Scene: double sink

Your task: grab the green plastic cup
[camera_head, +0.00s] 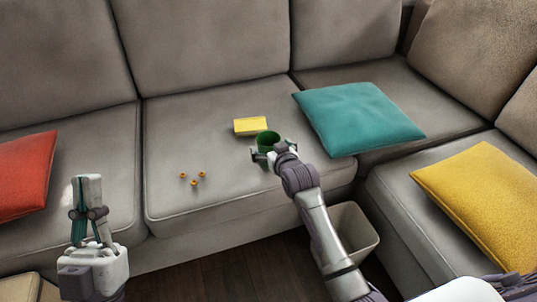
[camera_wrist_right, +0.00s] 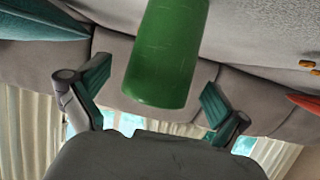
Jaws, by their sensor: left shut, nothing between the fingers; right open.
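The green plastic cup (camera_head: 268,138) stands on the middle seat cushion of the grey sofa in the head view. My right gripper (camera_head: 266,154) is at the near side of the cup and partly covers it. In the right wrist view the green cup (camera_wrist_right: 168,55) is large, in front of and between the two open fingers of my right gripper (camera_wrist_right: 155,95). I see gaps between the cup and both fingers there. My left gripper (camera_head: 88,180) is shut and empty, pointing up at the lower left, far from the cup.
A yellow box (camera_head: 250,126) lies just behind the cup. Several small orange objects (camera_head: 193,179) lie to its left. A teal pillow (camera_head: 358,118) is to the right, a yellow pillow (camera_head: 485,200) further right, a red pillow (camera_head: 25,175) far left. A bin (camera_head: 358,232) stands below the seat.

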